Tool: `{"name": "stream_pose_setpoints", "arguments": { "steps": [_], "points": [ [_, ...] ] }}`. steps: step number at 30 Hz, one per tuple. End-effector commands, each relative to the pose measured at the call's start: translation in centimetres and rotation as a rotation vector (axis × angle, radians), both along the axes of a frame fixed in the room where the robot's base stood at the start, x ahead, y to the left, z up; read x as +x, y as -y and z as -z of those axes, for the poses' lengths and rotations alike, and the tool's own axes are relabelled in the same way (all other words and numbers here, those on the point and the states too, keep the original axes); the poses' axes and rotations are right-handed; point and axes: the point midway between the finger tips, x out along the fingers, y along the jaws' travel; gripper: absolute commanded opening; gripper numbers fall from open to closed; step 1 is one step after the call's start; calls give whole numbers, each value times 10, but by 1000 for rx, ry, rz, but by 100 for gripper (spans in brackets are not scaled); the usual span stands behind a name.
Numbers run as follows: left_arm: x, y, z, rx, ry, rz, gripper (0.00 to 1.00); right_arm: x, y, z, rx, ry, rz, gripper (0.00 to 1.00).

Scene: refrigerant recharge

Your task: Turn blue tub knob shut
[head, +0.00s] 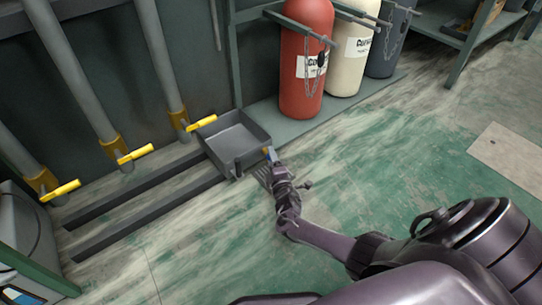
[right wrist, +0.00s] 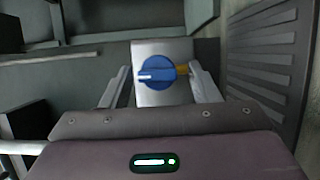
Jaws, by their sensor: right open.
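In the right wrist view the blue knob (right wrist: 153,73) is on a pale grey plate (right wrist: 152,97). Its white mark lies level and points left. The right gripper (right wrist: 160,80) is open, with one finger on each side of the plate. I cannot tell whether the fingers touch anything. My left gripper is not in view.
A yellow-orange part (right wrist: 182,69) sits right of the knob. Pipes with yellow handles (head: 135,154) stand left of the tub, above dark floor rails (head: 150,205). Red (head: 305,60), cream and grey cylinders stand on a rack behind. A slatted grate (right wrist: 265,65) lies at right.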

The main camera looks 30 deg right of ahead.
Motion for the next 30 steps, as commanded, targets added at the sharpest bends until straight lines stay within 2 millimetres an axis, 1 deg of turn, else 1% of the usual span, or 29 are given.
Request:
{"name": "stream_pose_setpoints", "arguments": {
  "steps": [1,6,9,12,16,30],
  "points": [
    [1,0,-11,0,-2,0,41,-9,-4,-5,2,-4,-1,55],
    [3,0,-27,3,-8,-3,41,-37,-13,-5,3,-3,-1,55],
    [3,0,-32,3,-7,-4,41,-50,-17,-4,2,-2,-1,55],
    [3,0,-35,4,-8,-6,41,-58,-20,-2,2,-2,-1,55],
    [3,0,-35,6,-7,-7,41,-61,-20,-1,1,0,-1,55],
    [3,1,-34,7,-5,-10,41,-60,-20,0,0,0,-1,55]
  ]
}}
